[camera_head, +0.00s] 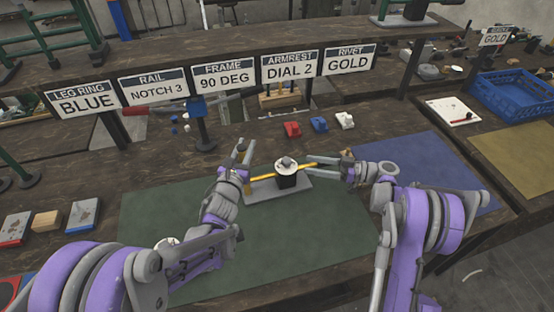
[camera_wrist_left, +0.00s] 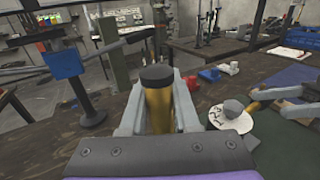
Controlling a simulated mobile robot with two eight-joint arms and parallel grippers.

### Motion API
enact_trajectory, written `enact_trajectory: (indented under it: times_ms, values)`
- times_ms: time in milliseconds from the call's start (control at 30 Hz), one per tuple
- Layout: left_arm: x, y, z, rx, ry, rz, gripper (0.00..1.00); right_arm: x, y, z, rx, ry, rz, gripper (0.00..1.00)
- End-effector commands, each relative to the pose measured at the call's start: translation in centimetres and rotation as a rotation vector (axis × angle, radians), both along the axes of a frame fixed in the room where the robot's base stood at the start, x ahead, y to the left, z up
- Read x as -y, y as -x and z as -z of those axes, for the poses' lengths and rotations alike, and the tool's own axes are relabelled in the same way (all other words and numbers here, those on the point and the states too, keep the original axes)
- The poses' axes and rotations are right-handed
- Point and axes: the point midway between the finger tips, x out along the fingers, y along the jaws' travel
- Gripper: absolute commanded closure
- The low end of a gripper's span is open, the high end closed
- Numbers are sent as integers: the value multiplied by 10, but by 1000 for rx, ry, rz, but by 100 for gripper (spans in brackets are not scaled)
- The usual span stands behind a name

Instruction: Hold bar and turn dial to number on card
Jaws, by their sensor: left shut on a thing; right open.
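The card reading ARMREST DIAL 2 (camera_head: 290,68) hangs from the shelf edge. On the green mat, a grey plate (camera_head: 297,192) carries a dark block with a white dial disc and grey knob (camera_head: 286,162). A yellow bar (camera_head: 265,177) runs out from both sides of the block. My left gripper (camera_head: 245,167) is shut on the bar's left end; the left wrist view shows a gold, dark-capped end (camera_wrist_left: 158,100) between the fingers. There the numbered dial disc (camera_wrist_left: 228,116) is at the right, its setting unclear. My right gripper (camera_head: 318,165) is open by the bar's right end.
Other cards stand along the shelf, such as FRAME 90 DEG (camera_head: 223,78) and RIVET GOLD (camera_head: 348,60). Red (camera_head: 292,129), blue (camera_head: 319,124) and white (camera_head: 345,120) blocks lie behind the dial. A blue crate (camera_head: 515,95) is at the right. The green mat (camera_head: 150,215) is clear around the plate.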

Motion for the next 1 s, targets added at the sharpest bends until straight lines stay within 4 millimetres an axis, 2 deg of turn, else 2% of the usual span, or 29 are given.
enact_trajectory:
  times_ms: [133,367,800,1000]
  values:
    - [0,0,0,0,0,0,100,0,0,0,161,48,0,29]
    - [0,0,0,0,0,0,100,-10,-3,0,236,70,-1,29]
    - [0,0,0,0,0,0,100,-89,-26,0,233,69,-3,29]
    - [0,0,0,0,0,0,100,-110,-33,0,233,69,-2,29]
